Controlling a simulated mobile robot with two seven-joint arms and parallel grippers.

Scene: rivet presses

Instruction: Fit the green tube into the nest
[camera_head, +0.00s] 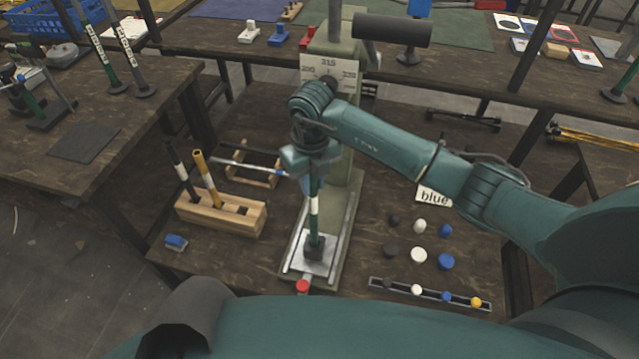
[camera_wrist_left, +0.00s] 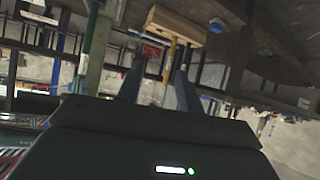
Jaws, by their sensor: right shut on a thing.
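The green tube (camera_head: 314,218) has a white band and stands upright over the base of the press. My right gripper (camera_head: 313,178) is shut on its upper part, and the fingers are partly hidden by the wrist. The tube's lower end meets the dark nest (camera_head: 314,249) on the pale base plate; I cannot tell how deep it sits. My left gripper (camera_wrist_left: 158,75) shows only in the left wrist view, its two fingers apart with nothing visibly held between them.
A wooden rack (camera_head: 222,215) left of the press holds a black tube (camera_head: 179,167) and a yellow tube (camera_head: 206,176). A red button (camera_head: 302,286) is in front. Several caps and a "blue" card (camera_head: 434,196) lie to the right. The press column (camera_head: 345,200) rises behind the tube.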

